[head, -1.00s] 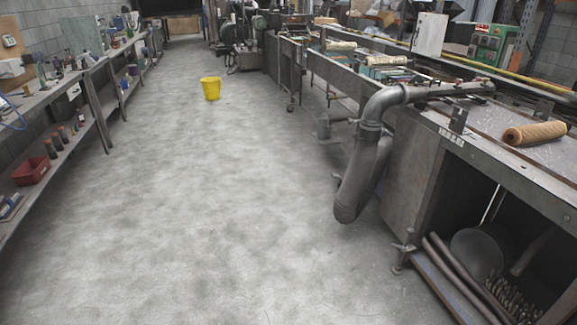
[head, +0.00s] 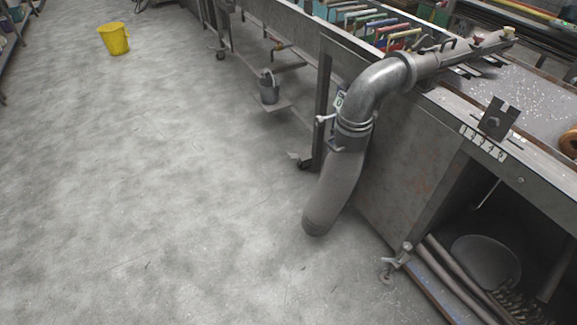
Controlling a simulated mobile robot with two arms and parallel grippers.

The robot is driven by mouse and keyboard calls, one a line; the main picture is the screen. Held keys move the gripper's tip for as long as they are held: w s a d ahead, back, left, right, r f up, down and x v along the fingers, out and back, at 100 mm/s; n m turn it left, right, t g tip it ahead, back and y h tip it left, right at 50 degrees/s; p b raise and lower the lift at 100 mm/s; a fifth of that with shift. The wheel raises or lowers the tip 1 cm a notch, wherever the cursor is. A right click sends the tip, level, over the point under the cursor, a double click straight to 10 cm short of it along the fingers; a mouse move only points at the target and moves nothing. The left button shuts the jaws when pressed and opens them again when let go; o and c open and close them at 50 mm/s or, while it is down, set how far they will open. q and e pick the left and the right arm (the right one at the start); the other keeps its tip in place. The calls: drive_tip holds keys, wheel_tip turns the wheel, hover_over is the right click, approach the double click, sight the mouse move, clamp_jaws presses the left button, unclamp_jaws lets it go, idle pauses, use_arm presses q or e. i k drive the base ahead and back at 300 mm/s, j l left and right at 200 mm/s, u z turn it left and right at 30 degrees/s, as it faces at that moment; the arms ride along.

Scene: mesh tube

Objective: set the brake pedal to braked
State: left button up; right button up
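I cannot make out for certain which part is the brake pedal, nor its setting. A small metal fitting (head: 396,262) with a foot and a knob-like end stands at the floor by the bench's near lower corner. A grey can-like part (head: 269,88) sits on a low plate under the bench farther back. A caster-like foot (head: 305,163) is at the base of a bench leg. Neither of my grippers is in the head view.
A long metal bench (head: 400,165) runs along the right. A thick grey pipe (head: 340,180) bends down from its top, ending near the floor. Rods and a round disc (head: 486,262) lie in the open bay. A yellow bucket (head: 114,39) stands on the clear concrete floor (head: 150,200).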

sight(290, 156)
drive_tip(key=i+j, duration=0.3)
drive_tip(key=i, duration=0.2)
drive_tip(key=i+j+u, duration=0.1)
drive_tip(key=i+j, duration=0.15)
drive_tip(key=i, duration=0.25)
drive_tip(key=i+j, duration=0.25)
drive_tip(key=i, duration=0.25)
drive_tip(key=i+j+u, duration=0.1)
drive_tip(key=i+j, duration=0.15)
drive_tip(key=i, duration=0.25)
drive_tip(key=i+j, duration=0.2)
drive_tip(key=i, duration=0.3)
drive_tip(key=u, duration=0.05)
